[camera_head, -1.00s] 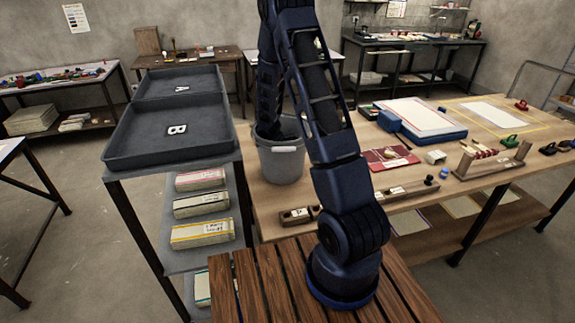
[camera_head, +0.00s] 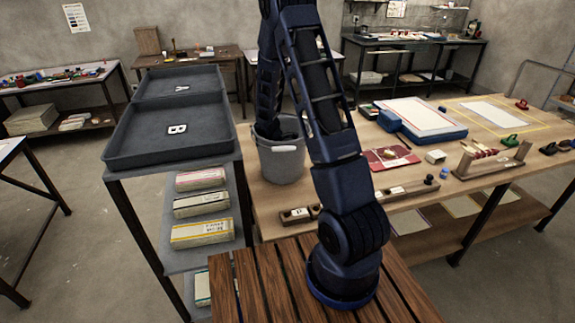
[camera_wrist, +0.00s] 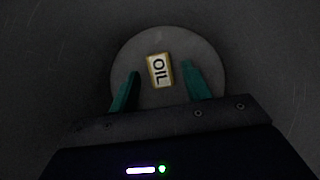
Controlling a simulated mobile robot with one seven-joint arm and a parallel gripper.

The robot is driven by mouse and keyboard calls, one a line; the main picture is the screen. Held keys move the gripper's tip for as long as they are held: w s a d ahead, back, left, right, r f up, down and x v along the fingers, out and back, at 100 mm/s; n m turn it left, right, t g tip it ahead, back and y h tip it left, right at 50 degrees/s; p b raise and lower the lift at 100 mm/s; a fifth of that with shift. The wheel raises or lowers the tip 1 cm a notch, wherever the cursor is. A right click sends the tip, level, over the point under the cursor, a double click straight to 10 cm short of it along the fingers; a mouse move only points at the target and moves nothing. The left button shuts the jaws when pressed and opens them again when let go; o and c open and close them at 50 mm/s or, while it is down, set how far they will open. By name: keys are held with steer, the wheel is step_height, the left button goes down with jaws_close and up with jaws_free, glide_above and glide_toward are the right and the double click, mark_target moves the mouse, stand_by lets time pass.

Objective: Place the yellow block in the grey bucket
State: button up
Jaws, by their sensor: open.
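The grey bucket (camera_head: 281,163) stands on the wooden table, and my arm reaches down into its mouth in the head view. My gripper is hidden inside the bucket there. In the wrist view, my gripper (camera_wrist: 160,68) is open, with its two teal fingers apart. A gap shows on each side of the block. I cannot tell how high the fingertips are above the floor.
Dark trays marked A (camera_head: 181,88) and B (camera_head: 176,129) stand left of the bucket. The bucket's dark wall surrounds my gripper.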

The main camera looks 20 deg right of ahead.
steer(key=v, duration=1)
steer(key=s+d+r+m, duration=0.2)
steer(key=s+r+m, duration=0.35)
steer(key=r, duration=0.65)
steer(key=s+r+m+t+y, duration=0.1)
steer(key=s+r+m, duration=0.3)
steer(key=s, duration=0.4)
steer(key=s+d+r+m+t+y, duration=0.1)
steer(key=s+r+m, duration=0.3)
steer(key=s, duration=0.5)
steer(key=s+r+m+t+y, duration=0.2)
steer(key=s+r+m, duration=0.2)
steer(key=s+r, duration=0.4)
steer(key=shift+s+d+t, duration=0.3)
steer(key=shift+s+d, duration=0.1)
steer(key=shift+s, duration=0.15)
steer(key=shift+o, duration=0.2)
steer(key=shift+m, duration=0.25)
